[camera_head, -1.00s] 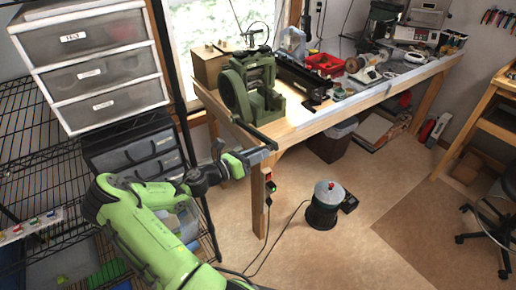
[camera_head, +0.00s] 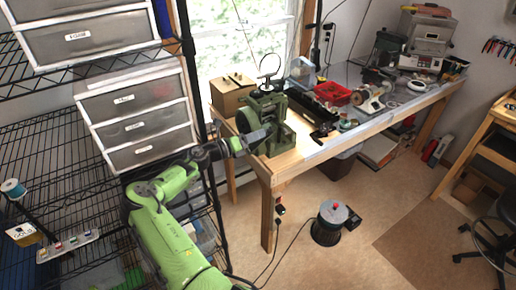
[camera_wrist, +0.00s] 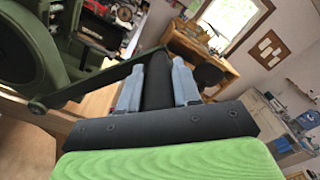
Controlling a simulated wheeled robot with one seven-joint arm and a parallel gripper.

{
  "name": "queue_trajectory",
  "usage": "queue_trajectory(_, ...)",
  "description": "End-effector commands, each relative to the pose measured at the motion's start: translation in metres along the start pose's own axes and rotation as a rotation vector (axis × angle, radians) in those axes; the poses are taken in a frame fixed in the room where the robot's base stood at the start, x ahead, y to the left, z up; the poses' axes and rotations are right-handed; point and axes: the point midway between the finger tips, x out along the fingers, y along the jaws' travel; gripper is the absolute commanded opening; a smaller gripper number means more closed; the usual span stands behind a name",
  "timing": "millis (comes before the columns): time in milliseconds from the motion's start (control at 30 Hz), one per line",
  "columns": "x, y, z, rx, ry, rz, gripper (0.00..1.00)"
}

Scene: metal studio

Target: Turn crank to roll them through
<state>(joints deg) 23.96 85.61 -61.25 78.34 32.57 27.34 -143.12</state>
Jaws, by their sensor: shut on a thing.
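The green rolling mill (camera_head: 281,127) stands upright at the near left end of the wooden workbench. In the wrist view its large round wheel (camera_wrist: 20,45) fills the upper left, and the dark green crank arm (camera_wrist: 95,78) runs from the wheel side to the black crank handle (camera_wrist: 157,82). My gripper (camera_head: 264,133) is in front of the mill. In the wrist view both grey fingers of my gripper (camera_wrist: 158,85) are closed around the handle, one on each side. Anything between the rollers is too small or hidden to tell.
The workbench (camera_head: 330,146) also holds a wooden box (camera_head: 232,95), a red bin (camera_head: 337,94) and several tools. Wire shelving with drawers (camera_head: 140,120) stands close on the left. A dark canister (camera_head: 327,228) with a cable is on the floor; floor to its right is clear.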

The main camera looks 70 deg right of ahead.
Motion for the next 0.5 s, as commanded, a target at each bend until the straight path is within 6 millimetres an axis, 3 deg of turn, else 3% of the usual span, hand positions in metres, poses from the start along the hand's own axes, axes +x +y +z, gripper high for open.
queue_trajectory(33, 0.001, 0.000, 0.011, 0.010, -0.010, -0.002, 0.00)
queue_trajectory(200, 0.003, 0.005, 0.026, 0.009, -0.009, -0.003, 0.00)
queue_trajectory(500, 0.003, 0.009, 0.034, 0.010, -0.009, -0.002, 0.00)
